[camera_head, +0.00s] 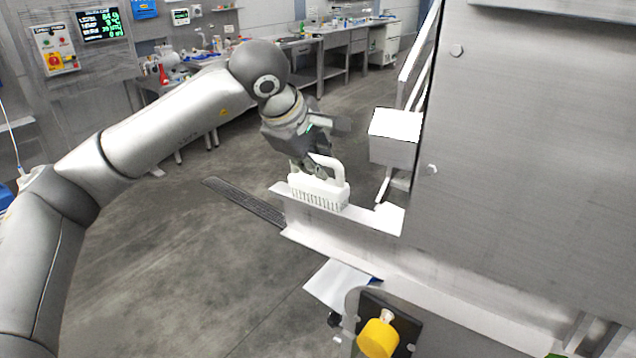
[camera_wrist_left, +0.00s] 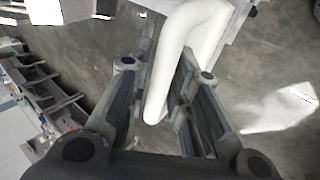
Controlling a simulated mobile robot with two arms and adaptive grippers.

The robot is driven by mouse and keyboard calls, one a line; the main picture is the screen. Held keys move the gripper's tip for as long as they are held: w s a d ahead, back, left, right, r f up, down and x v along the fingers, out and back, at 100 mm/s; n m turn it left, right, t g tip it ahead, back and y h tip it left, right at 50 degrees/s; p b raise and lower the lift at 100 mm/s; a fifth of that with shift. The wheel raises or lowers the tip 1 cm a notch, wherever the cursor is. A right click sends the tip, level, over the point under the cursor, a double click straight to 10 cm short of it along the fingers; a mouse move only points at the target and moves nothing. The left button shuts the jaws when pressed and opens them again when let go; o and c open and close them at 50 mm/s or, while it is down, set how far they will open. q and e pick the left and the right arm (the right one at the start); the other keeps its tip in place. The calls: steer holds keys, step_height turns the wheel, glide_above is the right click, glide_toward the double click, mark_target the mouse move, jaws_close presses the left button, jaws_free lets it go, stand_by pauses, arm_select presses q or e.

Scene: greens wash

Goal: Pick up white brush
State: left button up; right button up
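The white brush (camera_head: 318,190) rests upright, bristles down, on a narrow metal ledge (camera_head: 363,216) at the side of the large steel machine. Its looped handle rises on top. My left gripper (camera_head: 316,168) is at the brush's handle, reaching down from above. In the left wrist view the white handle (camera_wrist_left: 172,72) lies between my two spread fingers (camera_wrist_left: 160,75), and a gap shows beside it, so the gripper looks open around the handle. My right gripper is in neither view.
The steel machine panel (camera_head: 530,150) fills the right side, close to my left gripper. A white box (camera_head: 395,136) juts out beside the brush. A yellow knob (camera_head: 378,338) is below. Open floor (camera_head: 190,265) lies left; workbenches (camera_head: 320,55) stand behind.

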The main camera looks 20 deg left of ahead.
arm_select(q)
jaws_close()
steer(key=shift+r, duration=0.15)
steer(key=shift+r+b, duration=0.5)
steer(key=shift+b, duration=0.1)
steer(key=s+a+r+b, duration=0.5)
steer(key=s+a+r, duration=0.2)
steer(key=s+r, duration=0.4)
steer(key=shift+s+a+r, duration=0.35)
steer(key=shift+s+r, duration=0.05)
steer(key=shift+r, duration=0.05)
